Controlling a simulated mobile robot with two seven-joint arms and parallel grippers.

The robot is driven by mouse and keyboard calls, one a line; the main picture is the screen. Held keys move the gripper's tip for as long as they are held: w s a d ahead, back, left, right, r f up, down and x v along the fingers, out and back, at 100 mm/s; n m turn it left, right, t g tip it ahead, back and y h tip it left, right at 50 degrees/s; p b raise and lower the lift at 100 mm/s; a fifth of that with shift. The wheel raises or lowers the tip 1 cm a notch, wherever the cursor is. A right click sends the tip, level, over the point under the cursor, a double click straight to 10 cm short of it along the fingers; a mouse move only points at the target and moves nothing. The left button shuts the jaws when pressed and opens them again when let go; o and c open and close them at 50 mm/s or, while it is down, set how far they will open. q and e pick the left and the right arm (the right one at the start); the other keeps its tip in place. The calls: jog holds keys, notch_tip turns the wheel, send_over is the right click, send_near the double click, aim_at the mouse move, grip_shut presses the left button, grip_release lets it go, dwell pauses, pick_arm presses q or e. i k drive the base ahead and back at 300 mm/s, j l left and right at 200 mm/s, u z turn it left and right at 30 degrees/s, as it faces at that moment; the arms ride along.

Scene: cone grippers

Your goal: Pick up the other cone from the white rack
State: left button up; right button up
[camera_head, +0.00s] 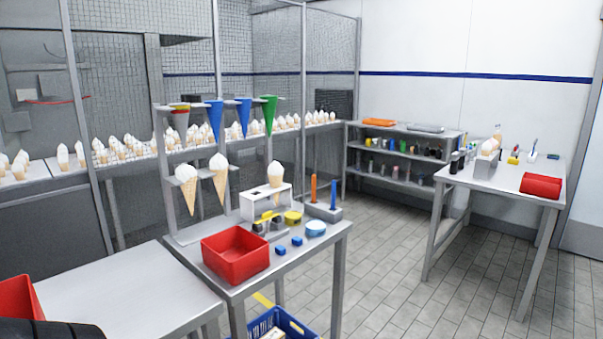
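The white rack (262,208) stands on the near metal table, behind the red bin. One ice-cream cone (275,174) with a white top stands upright at the rack's right side; its lower part is partly hidden by the rack. The left part of the rack's top holds no cone. Two more cones, a left one (187,188) and a right one (219,178), hang upright, points down, in the grey metal stand (171,200) to the left of the rack. Neither of my grippers shows in this view.
A red bin (235,268), small blue blocks (281,251) and a grey holder with an orange and a blue stick (322,212) crowd the near table. A blue crate (298,330) is on the floor below. Open floor (400,260) lies to the right.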

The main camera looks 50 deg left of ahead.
aim_at(275, 171)
jog(key=i, duration=1.45)
jog(key=i+u, duration=0.15)
jog(key=u, duration=0.25)
jog(key=i+u, duration=0.15)
jog(key=u, duration=0.25)
jog(key=i+l+u, duration=0.1)
jog(key=u, duration=1.85)
